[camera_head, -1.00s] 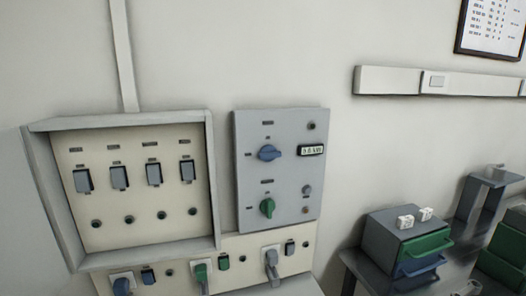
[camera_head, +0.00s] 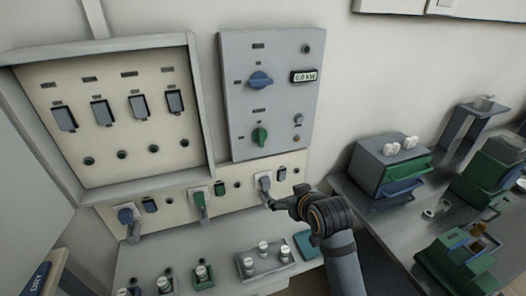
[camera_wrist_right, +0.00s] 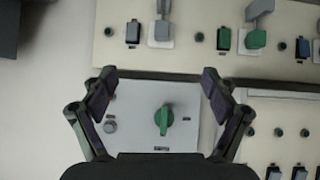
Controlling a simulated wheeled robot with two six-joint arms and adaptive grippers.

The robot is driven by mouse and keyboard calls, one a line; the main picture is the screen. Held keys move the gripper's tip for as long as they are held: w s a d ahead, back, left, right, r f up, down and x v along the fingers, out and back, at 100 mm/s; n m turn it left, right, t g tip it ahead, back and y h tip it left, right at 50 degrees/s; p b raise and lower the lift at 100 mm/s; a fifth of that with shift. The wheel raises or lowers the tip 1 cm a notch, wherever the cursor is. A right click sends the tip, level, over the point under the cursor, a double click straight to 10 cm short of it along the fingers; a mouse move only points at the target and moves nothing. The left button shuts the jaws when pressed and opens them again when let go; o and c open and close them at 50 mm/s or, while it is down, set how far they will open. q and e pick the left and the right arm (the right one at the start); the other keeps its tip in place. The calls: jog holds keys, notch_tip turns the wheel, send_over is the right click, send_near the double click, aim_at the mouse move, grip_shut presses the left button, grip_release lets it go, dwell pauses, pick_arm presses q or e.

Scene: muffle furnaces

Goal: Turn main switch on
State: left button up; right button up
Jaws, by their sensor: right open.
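A grey control panel (camera_head: 285,120) hangs on the wall in the head view. It carries a blue rotary knob (camera_head: 260,80) above a green rotary knob (camera_head: 260,136). The labels are too small to read, so I cannot tell which is the main switch. My right gripper (camera_head: 269,204) is low, below the panel and in front of the lower socket strip. In the right wrist view, which is upside down, my right gripper (camera_wrist_right: 158,80) is open and empty. The green knob (camera_wrist_right: 164,119) shows between its fingers, apart from them. My left gripper is not in view.
A framed board with several dark switches (camera_head: 174,101) is left of the panel. Plugs sit in the socket strip (camera_head: 170,208) below. Small metal pieces (camera_head: 263,250) stand on the ledge. A drawer box (camera_head: 375,170) is at the right. Space before the panel is clear.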

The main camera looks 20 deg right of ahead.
jog(key=w+a+r+t, duration=0.1)
jog(key=w+r+t, duration=0.15)
jog(key=r, duration=0.65)
jog(key=w+r+t, duration=0.2)
jog(key=w+r, duration=0.2)
jog(key=r, duration=0.5)
jog(key=t, duration=0.3)
send_near(262, 83)
jog(key=shift+y, duration=0.3)
jog(key=w+p, duration=0.1)
jog(key=w, duration=0.3)
jog(key=w+p, duration=0.1)
jog(key=w, duration=0.3)
jog(key=shift+w+r+p, duration=0.2)
jog(key=shift+r+p, duration=0.05)
jog(key=shift+p, duration=0.15)
jog(key=shift+w+f, duration=0.1)
jog(key=shift+w, duration=0.3)
jog(key=c, duration=1.2)
jog(key=shift+o, duration=0.2)
